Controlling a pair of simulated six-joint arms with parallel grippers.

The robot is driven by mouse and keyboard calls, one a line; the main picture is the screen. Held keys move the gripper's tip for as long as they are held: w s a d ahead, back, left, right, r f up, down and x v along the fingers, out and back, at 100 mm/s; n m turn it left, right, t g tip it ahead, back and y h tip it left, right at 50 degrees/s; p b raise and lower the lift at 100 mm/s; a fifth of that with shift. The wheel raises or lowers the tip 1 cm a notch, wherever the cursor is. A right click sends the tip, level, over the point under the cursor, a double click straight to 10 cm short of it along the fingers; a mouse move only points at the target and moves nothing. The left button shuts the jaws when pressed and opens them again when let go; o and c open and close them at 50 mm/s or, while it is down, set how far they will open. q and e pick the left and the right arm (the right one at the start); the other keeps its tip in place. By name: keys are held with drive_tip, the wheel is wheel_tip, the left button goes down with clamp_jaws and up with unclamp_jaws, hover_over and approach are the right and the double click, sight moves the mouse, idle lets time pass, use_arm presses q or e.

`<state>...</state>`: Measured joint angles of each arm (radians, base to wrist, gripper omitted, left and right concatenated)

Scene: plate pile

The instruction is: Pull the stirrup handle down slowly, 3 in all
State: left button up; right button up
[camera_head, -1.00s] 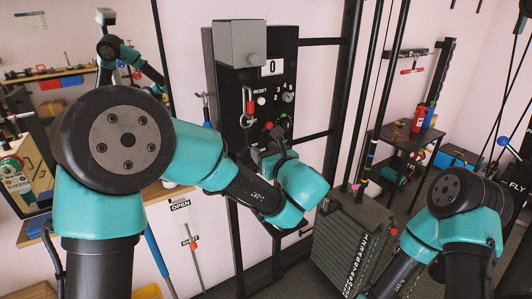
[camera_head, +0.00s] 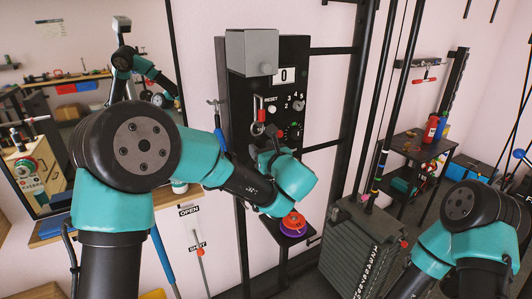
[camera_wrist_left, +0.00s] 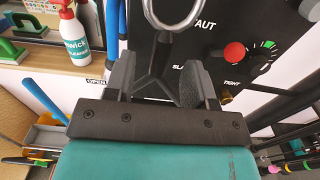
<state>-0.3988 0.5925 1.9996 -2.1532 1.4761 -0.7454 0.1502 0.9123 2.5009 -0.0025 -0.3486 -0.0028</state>
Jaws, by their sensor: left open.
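The black panel (camera_head: 240,95) carries a metal clip with a red part (camera_head: 260,112), and a ring hangs at its lower end. My left gripper (camera_head: 272,143) is just below and right of this clip in the head view. In the left wrist view the gripper (camera_wrist_left: 158,72) is open and empty, and the metal ring (camera_wrist_left: 174,29) shows beyond its fingertips, apart from them. A handle with a red grip (camera_head: 425,79), which looks like a stirrup, hangs from a wall rail at the right. My right arm shows at the lower right, but its gripper is out of view.
The counter (camera_head: 284,75) on the panel reads 0. Red and purple discs (camera_head: 293,224) sit on a small shelf below my left forearm. A weight stack (camera_head: 352,250) with rods and cables stands right of the panel. A white spray bottle (camera_wrist_left: 73,35) is on a ledge.

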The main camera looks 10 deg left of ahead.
sight(259, 146)
use_arm(q)
drive_tip(key=shift+x, duration=1.55)
drive_tip(key=shift+c, duration=0.3)
clamp_jaws()
drive_tip(key=shift+r, duration=0.1)
